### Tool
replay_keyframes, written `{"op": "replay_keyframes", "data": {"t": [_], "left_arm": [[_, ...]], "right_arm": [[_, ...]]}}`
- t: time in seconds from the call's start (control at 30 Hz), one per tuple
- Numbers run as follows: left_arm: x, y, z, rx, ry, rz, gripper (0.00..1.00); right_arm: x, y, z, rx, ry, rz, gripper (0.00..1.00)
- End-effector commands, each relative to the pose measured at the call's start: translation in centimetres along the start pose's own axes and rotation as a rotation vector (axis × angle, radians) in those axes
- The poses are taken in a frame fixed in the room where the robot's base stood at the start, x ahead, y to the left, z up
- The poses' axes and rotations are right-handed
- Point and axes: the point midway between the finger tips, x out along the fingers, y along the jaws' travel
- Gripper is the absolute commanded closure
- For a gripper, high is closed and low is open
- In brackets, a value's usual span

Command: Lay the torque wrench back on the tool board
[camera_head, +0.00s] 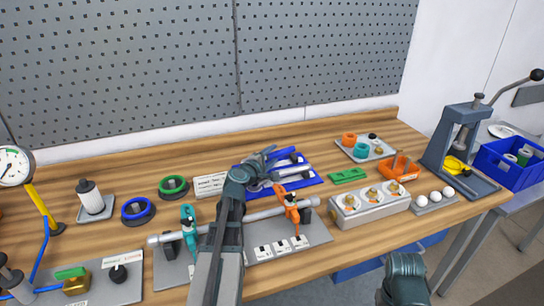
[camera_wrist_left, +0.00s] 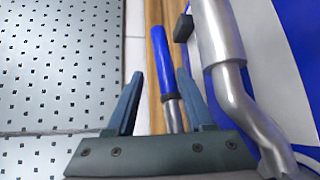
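The blue tool board (camera_head: 313,181) lies on the bench behind the clamped rod, with metal tools on it. In the left wrist view its blue surface (camera_wrist_left: 296,25) is at the right, with a thick bent silver tool (camera_wrist_left: 220,40) across it. A slim tool with a blue handle (camera_wrist_left: 161,58) and a metal shaft (camera_wrist_left: 172,115), apparently the torque wrench, shows between my left fingertips, against the wood. My left gripper (camera_head: 268,154) is over the board's left rear side. In the wrist view its fingers (camera_wrist_left: 158,88) are apart, with gaps beside the shaft.
A silver rod in teal and orange clamps (camera_head: 290,203) stands in front of the board. A grey tray with rings (camera_head: 378,155), a green block (camera_head: 347,176) and a fitting block (camera_head: 370,208) are to its right. The perforated wall panel (camera_head: 310,50) rises behind.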

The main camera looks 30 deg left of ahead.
Motion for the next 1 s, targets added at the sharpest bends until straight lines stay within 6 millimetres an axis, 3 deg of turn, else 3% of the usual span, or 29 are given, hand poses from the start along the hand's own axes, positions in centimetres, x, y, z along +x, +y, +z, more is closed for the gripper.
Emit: {"op": "replay_keyframes", "data": {"t": [0.37,0.63,1.0], "left_arm": [[-0.2,-0.2,0.1,0.000,0.000,0.000,0.41],[-0.4,1.4,0.4,0.000,0.000,0.000,0.41],[-7.0,1.1,0.4,0.000,0.001,0.000,0.41]], "right_arm": [[0.1,0.0,0.0,0.000,0.000,0.000,0.50],[-1.5,0.1,0.1,0.000,0.000,0.000,0.50],[-2.3,0.2,0.1,0.000,0.000,0.000,0.50]]}}
